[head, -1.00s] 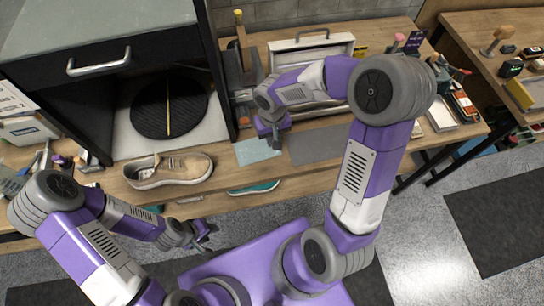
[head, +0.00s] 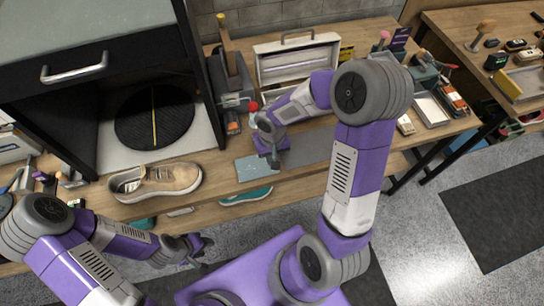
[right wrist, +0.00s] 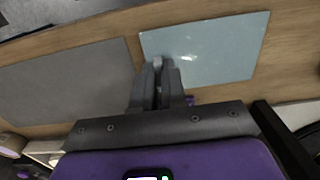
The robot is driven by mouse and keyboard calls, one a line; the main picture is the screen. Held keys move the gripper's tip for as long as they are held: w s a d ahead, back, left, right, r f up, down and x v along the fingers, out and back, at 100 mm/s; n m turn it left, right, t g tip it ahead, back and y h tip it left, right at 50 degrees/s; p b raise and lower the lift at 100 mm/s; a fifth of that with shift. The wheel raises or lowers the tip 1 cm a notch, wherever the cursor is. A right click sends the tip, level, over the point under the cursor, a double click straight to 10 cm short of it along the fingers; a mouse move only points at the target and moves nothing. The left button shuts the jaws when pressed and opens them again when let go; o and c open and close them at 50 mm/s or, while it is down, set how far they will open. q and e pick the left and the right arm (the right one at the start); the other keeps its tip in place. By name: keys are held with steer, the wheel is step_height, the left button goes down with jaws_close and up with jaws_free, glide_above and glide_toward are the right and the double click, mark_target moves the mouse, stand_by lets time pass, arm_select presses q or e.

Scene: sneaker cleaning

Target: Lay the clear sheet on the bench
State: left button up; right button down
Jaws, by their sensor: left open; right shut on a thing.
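The clear sheet (head: 258,168) is a pale blue, see-through rectangle over the front part of the wooden bench (head: 215,180), between the tan sneaker (head: 155,182) and a grey mat (head: 308,148). My right gripper (head: 272,157) is shut on the sheet's edge. In the right wrist view its fingertips (right wrist: 160,66) meet the edge of the sheet (right wrist: 210,45), which looks flat; I cannot tell whether it touches the bench all over. My left gripper (head: 203,245) is open and empty, low in front of the bench.
A black cabinet (head: 75,75) with a round dark turntable (head: 155,117) stands at the left. An open white case (head: 297,62) is at the back, and a tool block (head: 232,85) stands left of it. A teal shoe (head: 245,196) is below the bench top.

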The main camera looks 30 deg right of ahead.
steer(key=shift+r, duration=0.1)
steer(key=c, duration=1.6)
jaws_free()
steer(key=shift+f, duration=0.2)
steer(key=o, duration=0.4)
steer(key=shift+r, duration=0.55)
step_height(320, 180, up, 11)
steer(key=p, duration=0.3)
steer(key=shift+r, duration=0.2)
